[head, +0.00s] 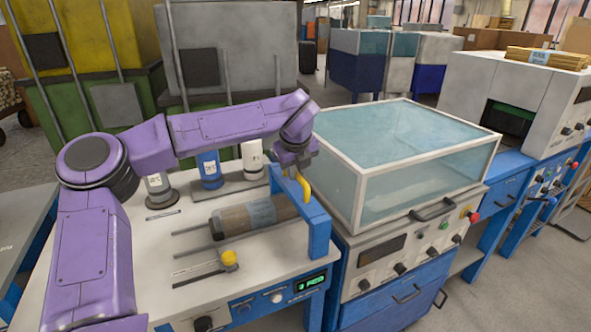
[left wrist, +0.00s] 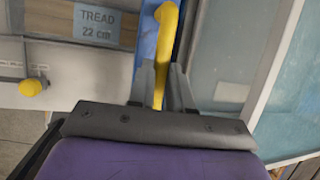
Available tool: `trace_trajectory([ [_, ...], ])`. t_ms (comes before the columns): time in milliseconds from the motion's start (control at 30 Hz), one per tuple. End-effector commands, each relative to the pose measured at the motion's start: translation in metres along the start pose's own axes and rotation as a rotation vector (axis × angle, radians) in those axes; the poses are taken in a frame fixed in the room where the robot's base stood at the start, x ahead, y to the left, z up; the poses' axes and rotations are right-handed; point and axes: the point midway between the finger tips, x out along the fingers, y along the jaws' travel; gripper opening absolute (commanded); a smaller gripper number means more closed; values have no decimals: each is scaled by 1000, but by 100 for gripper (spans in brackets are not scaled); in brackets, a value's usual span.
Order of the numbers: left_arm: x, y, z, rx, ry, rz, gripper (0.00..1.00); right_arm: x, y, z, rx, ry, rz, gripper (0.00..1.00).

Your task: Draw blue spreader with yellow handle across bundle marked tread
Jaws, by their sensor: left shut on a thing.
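The blue spreader (head: 299,205) is a bar frame standing across the right end of the bench, with a curved yellow handle (head: 304,188) on top. My left gripper (head: 299,168) is shut on this handle; the left wrist view shows the handle (left wrist: 166,35) between the two fingers (left wrist: 160,85). The bundle (head: 235,221) lies lengthwise on the bench, mostly left of the spreader, its right end reaching the blue bar. Its pale blue label (left wrist: 97,25) reads "TREAD 22 cm" in the left wrist view. My right gripper is not in view.
A yellow knob (head: 229,258) on a slide stands in front of the bundle. A glass-covered machine (head: 412,200) stands close on the right. A control panel runs along the bench front.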

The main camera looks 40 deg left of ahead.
Motion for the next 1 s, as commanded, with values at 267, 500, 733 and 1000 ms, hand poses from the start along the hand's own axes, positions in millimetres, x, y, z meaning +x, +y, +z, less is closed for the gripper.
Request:
trace_trajectory([
  [267,-3,-2,2,0,-5,-9,44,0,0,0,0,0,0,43],
  [500,-7,-1,1,-1,-5,-8,44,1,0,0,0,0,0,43],
  [733,-56,-2,0,0,-8,-10,44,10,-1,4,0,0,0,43],
  [1000,-102,-3,0,2,-6,-7,44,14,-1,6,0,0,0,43],
])
